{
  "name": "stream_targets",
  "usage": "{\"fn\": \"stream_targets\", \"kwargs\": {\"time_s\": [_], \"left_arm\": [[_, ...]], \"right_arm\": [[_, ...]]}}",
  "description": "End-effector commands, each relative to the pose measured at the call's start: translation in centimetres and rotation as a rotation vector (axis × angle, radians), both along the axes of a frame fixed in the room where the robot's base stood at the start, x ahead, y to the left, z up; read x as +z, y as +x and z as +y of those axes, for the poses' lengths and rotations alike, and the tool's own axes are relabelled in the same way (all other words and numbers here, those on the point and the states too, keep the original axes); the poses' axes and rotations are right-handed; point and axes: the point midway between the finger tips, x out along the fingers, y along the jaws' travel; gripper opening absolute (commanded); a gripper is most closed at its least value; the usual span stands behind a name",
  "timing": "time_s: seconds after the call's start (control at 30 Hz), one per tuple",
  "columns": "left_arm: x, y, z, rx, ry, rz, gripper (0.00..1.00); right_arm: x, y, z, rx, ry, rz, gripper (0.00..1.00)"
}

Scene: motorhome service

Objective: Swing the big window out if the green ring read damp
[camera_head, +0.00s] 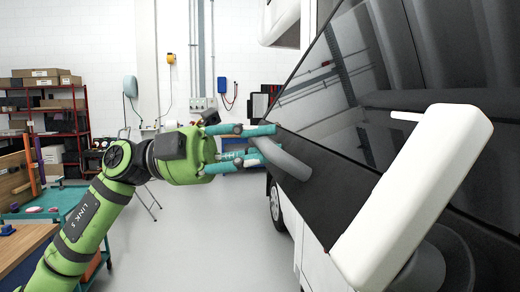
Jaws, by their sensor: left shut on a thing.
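The big window (345,85) is a dark glossy pane on the motorhome's side, at the right of the head view. Its lower edge slants down to the right, and a dark band runs along it. A grey curved handle (286,161) stands out near the window's lower left corner. My left gripper (263,144), green with teal fingers, comes in from the left and is shut on the left end of this handle. The fingers hide part of the handle. I cannot make out the green ring. My right gripper is not in view.
A large white rounded part (415,195) fills the near right foreground. A workbench (25,240) with small items stands at the lower left, and a shelf with boxes (45,82) is behind it.

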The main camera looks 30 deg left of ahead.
Motion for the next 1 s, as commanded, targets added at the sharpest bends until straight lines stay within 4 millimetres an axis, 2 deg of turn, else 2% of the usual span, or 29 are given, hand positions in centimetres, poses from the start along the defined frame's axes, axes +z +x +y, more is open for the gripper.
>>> {"fn": "stream_targets", "kwargs": {"time_s": [0.03,0.33,0.37,0.4,0.77,0.87,1.0], "left_arm": [[0.7,0.0,0.3,0.006,-0.017,-0.005,0.00],[0.7,0.0,0.3,0.006,-0.017,-0.005,0.00],[0.7,0.0,0.3,0.006,-0.017,-0.005,0.38],[0.7,0.0,0.3,0.006,-0.017,-0.005,0.51],[0.3,0.0,0.3,0.004,-0.009,-0.001,0.51],[0.1,0.0,1.0,0.007,-0.008,0.001,0.51],[-0.4,-0.6,3.3,0.009,-0.008,0.002,0.51]], "right_arm": [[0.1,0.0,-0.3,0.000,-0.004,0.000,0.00],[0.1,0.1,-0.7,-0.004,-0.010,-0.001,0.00],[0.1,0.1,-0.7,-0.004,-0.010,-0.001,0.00],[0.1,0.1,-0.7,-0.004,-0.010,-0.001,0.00],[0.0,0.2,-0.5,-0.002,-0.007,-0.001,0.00],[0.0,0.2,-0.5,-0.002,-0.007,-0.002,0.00],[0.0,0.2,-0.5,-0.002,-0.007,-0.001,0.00]]}}
